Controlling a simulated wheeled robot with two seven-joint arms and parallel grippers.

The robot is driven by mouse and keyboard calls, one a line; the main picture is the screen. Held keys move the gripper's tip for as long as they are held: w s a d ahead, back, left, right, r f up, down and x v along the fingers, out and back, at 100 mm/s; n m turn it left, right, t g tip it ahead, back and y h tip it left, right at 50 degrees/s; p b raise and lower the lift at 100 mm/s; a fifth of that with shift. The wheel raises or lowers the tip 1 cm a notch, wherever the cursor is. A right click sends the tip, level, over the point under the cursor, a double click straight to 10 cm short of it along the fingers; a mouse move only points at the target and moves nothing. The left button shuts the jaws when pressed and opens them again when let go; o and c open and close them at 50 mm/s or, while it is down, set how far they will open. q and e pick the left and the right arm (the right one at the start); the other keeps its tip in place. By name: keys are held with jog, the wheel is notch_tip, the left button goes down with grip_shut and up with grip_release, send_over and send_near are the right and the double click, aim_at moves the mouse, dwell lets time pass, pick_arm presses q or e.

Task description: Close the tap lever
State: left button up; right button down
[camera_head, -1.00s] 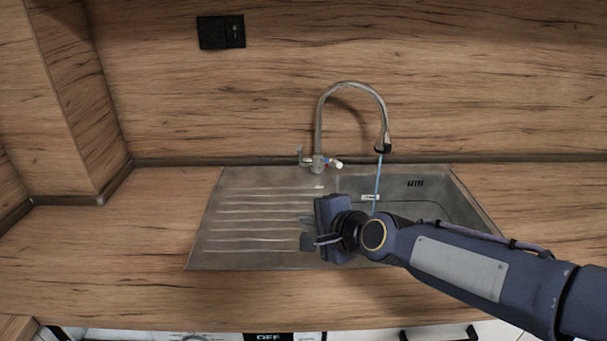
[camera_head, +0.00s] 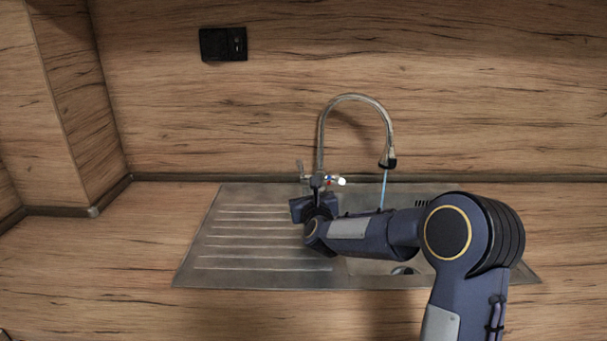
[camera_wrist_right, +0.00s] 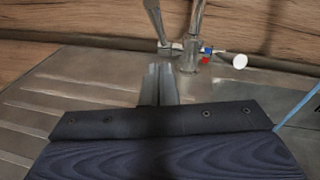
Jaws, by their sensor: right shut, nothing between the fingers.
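The metal gooseneck tap (camera_head: 320,140) stands at the back of the sink, and a thin blue stream of water (camera_head: 383,188) runs from its spout. A thin upright metal lever (camera_head: 300,169) is at the left of the tap base; it also shows in the right wrist view (camera_wrist_right: 155,20). A white-ended knob (camera_wrist_right: 239,61) with red and blue marks is on the right side. My right gripper (camera_wrist_right: 160,70) is shut and empty, its fingertips just in front of the tap base, below the lever. Whether they touch it I cannot tell. My left gripper is not in view.
The steel sink has a ribbed drainboard (camera_head: 250,240) at left and a basin at right, partly hidden by my right arm. The wooden splashback (camera_head: 230,110) rises close behind the tap. The wooden counter (camera_head: 110,260) at left is clear.

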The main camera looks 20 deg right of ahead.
aim_at(302, 170)
jog(key=w, duration=0.2)
jog(key=w+d+r+p, duration=0.1)
jog(key=w, duration=0.1)
jog(key=w+r+p, duration=0.1)
jog(key=w, duration=0.1)
jog(key=shift+d+r, duration=0.1)
jog(key=shift+d, duration=0.1)
jog(key=shift+s, duration=0.1)
jog(key=shift+r+p, duration=0.2)
jog(key=shift+p, duration=0.2)
jog(key=w+r+g+p, duration=0.1)
jog(key=p, duration=0.5)
jog(key=w+d+r+g+y+p, duration=0.1)
jog(key=g+p, duration=0.1)
jog(key=p, duration=0.4)
jog(key=shift+r, duration=0.25)
jog(key=shift+f, duration=0.1)
